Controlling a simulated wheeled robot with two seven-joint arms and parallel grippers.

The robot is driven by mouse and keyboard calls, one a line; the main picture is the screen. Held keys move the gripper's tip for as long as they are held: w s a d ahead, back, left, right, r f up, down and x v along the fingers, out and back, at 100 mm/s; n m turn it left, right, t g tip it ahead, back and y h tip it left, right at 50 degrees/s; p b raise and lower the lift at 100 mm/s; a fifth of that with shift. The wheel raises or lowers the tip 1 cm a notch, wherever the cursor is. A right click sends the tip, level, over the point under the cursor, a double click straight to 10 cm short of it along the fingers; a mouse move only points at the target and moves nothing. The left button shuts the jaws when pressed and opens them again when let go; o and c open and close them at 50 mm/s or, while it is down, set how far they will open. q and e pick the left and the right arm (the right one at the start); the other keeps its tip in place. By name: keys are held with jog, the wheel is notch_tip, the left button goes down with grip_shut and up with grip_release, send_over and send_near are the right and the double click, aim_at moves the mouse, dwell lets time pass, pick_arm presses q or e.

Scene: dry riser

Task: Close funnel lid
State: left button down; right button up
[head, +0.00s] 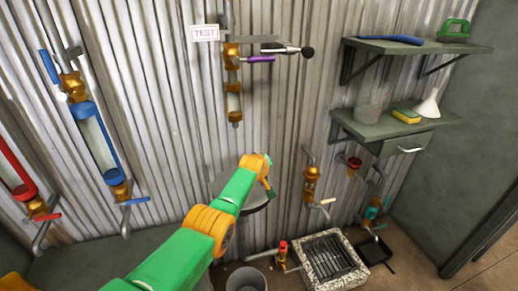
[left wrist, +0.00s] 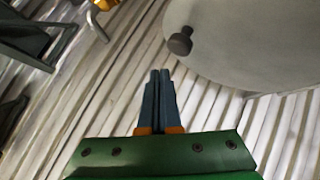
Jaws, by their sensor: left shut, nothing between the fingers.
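A round grey lid-like disc with a dark knob (left wrist: 180,41) fills the upper right of the left wrist view (left wrist: 245,45). In the head view a grey round shape (head: 222,182) shows behind my left arm, which hides much of it; I cannot tell the lid from the funnel there. My left gripper (head: 270,193) is in front of its right side. In the left wrist view the gripper's fingers (left wrist: 163,75) are shut together and empty, just left of and below the knob, apart from it. My right gripper is not in view.
Pipes with brass fittings (head: 312,185) and gauge tubes (head: 97,145) line the corrugated wall. Shelves (head: 400,125) at the right hold a white funnel (head: 428,106), a jar and a sponge. A grated drain (head: 330,258) and a grey bucket (head: 247,281) are below.

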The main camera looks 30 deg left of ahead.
pick_arm(q)
jog(key=s+d+r+p, duration=0.4)
jog(key=s+d+r, duration=0.1)
jog(key=r, duration=0.3)
jog(key=s+d+f+m+g+h, duration=0.1)
jog(key=s+d+f+m, duration=0.15)
jog(key=s+f, duration=0.45)
jog(key=s+d+f+m+g, duration=0.1)
jog(key=s+f+m+g, duration=0.15)
jog(key=f, duration=0.85)
jog(key=s+d+f+m+g+h, duration=0.1)
jog(key=s+d+f+m, duration=0.15)
jog(key=s+f, duration=0.5)
jog(key=s+d+f+m+g, duration=0.1)
jog(key=s+f, duration=0.4)
jog(key=s, duration=0.5)
jog(key=s+d+f+m+g+h, duration=0.1)
jog(key=s+f+m, duration=0.3)
jog(key=s, duration=0.7)
jog(key=s+d+f+m+g, duration=0.2)
jog(key=s+f, duration=0.4)
jog(key=s, duration=0.4)
jog(key=shift+s+d+h, duration=0.25)
jog(key=shift+d+h, duration=0.1)
jog(key=shift+h, duration=0.05)
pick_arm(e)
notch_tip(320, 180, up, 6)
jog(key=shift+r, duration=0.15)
pick_arm(q)
jog(key=shift+f, duration=0.1)
